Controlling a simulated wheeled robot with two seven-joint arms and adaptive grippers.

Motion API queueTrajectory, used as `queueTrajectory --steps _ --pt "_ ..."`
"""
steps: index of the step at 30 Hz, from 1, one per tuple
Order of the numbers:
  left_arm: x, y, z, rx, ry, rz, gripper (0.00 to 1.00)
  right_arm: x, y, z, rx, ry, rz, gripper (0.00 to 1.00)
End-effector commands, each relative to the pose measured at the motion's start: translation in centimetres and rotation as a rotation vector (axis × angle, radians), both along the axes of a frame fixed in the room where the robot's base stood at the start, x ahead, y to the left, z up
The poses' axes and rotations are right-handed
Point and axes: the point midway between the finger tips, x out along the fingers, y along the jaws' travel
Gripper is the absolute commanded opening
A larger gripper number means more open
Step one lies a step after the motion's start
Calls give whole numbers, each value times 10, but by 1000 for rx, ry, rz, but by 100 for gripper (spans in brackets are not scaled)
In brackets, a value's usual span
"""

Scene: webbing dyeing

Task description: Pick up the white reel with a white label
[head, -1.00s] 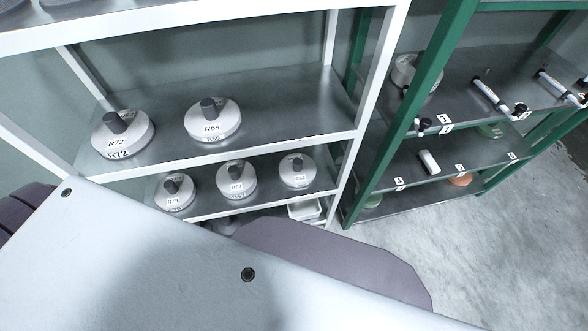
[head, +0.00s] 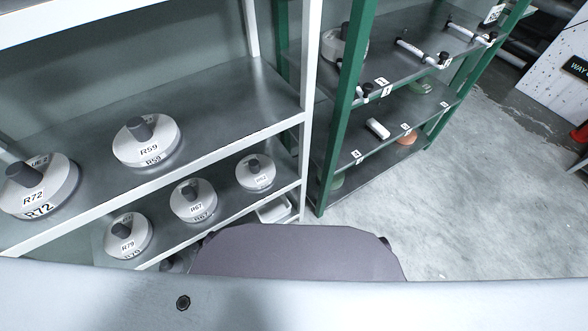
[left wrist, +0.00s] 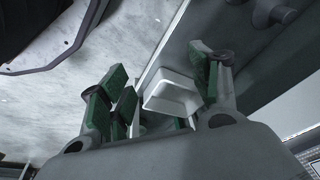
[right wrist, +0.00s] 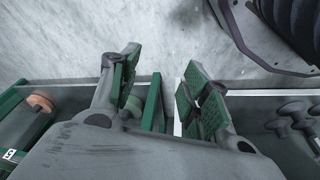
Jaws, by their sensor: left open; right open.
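White reels with dark grey hubs and white labels stand on the white shelf unit in the head view: R72 (head: 40,188) and R59 (head: 148,143) on the upper shelf, R79 (head: 128,238), R67 (head: 194,201) and one that seems to read R62 (head: 255,173) on the lower. Which one is meant cannot be told. My left gripper (left wrist: 160,82) is open and empty in the left wrist view, with a white tray beyond its fingers. My right gripper (right wrist: 158,80) is open and empty in the right wrist view. Neither gripper shows in the head view.
A green rack (head: 345,110) stands right of the white shelf unit (head: 309,90), holding rollers and another whitish reel (head: 334,50). A white tray (head: 275,209) sits low on the white unit, also in the left wrist view (left wrist: 172,96). Grey floor (head: 470,190) is clear at right.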

Motion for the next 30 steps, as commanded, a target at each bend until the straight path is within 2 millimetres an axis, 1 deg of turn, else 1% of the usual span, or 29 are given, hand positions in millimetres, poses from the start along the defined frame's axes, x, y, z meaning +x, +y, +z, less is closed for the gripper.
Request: queueTrajectory --steps 3,9,15,20,24,27,30 --pt "12 -4 21 -6 -21 1 63 9 4 20 4 -13 -2 47" --pt "27 -9 61 -18 -58 2 63 18 8 54 10 -25 -5 47" --pt "39 -13 95 -34 -108 -1 63 22 11 80 15 -33 -7 47" --pt "49 -17 116 -49 -155 -5 63 22 13 91 19 -35 -7 47" --pt "61 -20 134 -66 -217 -12 63 21 16 95 23 -36 -6 47" --pt "73 -24 146 -85 -281 -20 63 20 17 92 26 -31 -4 47" --pt "82 -26 153 -100 -333 -26 63 19 19 85 29 -28 -3 47"
